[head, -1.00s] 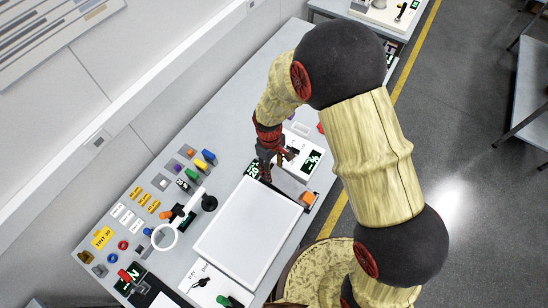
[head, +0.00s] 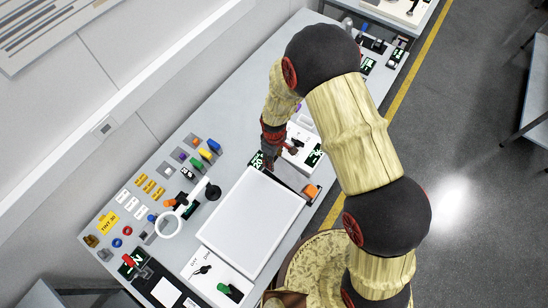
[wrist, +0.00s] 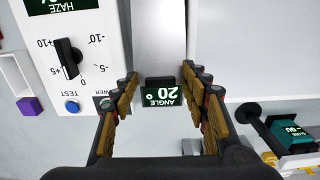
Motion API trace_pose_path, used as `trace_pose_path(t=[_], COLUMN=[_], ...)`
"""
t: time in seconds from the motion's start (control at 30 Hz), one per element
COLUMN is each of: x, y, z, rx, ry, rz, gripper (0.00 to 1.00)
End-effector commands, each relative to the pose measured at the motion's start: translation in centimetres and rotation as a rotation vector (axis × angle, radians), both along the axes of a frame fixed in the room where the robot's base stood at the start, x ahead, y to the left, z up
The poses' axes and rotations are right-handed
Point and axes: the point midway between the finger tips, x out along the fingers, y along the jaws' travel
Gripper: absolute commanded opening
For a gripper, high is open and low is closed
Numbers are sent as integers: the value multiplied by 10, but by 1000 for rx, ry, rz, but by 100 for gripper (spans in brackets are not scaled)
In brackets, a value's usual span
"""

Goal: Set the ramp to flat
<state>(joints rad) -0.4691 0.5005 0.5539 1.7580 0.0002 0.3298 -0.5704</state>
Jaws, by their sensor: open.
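In the wrist view a small black display (wrist: 161,95) reads "ANGLE 20°", upside down. It has a dark block on its far edge and lies in the gap between my fingers. My gripper (wrist: 160,76) is open, a finger on each side of the display, with nothing visibly held. A plain grey strip (wrist: 162,35) runs beyond the display; I cannot tell whether it is the ramp. In the head view my gripper (head: 269,158) is low over the bench, beside the angle display (head: 255,161) and the white panel's far corner. My arm and gripper hide part of this area.
The white "HAZE" unit (wrist: 75,60) with a black dial and blue test button stands left in the wrist view. A black knob and a gloss display (wrist: 288,130) are at right. A white panel (head: 250,222), an orange block (head: 312,191) and a magnifier (head: 168,226) share the bench.

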Motion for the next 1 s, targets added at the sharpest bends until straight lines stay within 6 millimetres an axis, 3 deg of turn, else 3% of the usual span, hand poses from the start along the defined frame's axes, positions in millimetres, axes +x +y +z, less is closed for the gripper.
trace_pose_path(t=[0.27, 1.0], x=[0, 0], y=[0, 0], z=[-1, -1], rx=[0, 1], ry=[0, -1], rz=[0, 0], gripper=[45, 3])
